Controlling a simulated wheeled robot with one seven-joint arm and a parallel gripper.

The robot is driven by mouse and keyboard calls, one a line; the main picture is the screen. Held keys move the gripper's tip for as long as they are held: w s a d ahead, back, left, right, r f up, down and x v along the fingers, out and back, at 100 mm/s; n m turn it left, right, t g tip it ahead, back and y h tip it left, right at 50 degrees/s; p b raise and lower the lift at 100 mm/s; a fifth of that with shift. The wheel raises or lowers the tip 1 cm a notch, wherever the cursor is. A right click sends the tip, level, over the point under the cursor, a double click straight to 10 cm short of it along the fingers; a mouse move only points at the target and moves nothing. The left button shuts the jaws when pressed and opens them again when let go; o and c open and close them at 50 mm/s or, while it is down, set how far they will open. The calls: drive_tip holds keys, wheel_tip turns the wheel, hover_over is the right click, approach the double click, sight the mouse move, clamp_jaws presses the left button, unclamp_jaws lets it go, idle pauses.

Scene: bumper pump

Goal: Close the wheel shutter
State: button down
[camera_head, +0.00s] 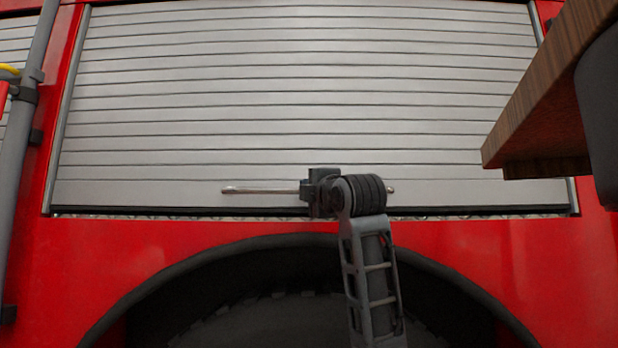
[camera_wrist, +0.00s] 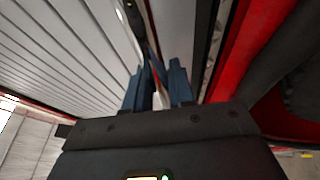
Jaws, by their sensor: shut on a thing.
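The wheel shutter (camera_head: 300,128) is a slatted silver roller shutter above the wheel arch. It covers nearly all of its opening, and its dark lower edge lies close to the bottom sill. A thin metal handle bar (camera_head: 262,190) runs along its lowest slat. My gripper (camera_head: 318,192) is at the middle of this bar and is shut on it, hiding that part. In the wrist view, the slats (camera_wrist: 75,45) run along the left, and my gripper's blue fingers (camera_wrist: 160,88) close around the bar.
Below the shutter are a red body panel (camera_head: 130,250) and the dark wheel arch (camera_head: 190,275). A grey vertical pole (camera_head: 22,120) stands at the left. A wooden board (camera_head: 545,110) juts in at the upper right.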

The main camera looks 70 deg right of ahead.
drive_tip(key=shift+d+f, duration=0.1)
drive_tip(key=shift+f, duration=0.65)
drive_tip(key=shift+f, duration=0.1)
drive_tip(key=c, duration=1.1)
unclamp_jaws()
drive_tip(key=shift+o, duration=0.2)
drive_tip(key=shift+s+a, duration=0.2)
drive_tip(key=shift+a, duration=0.05)
drive_tip(key=v, duration=0.7)
drive_tip(key=shift+s, duration=0.1)
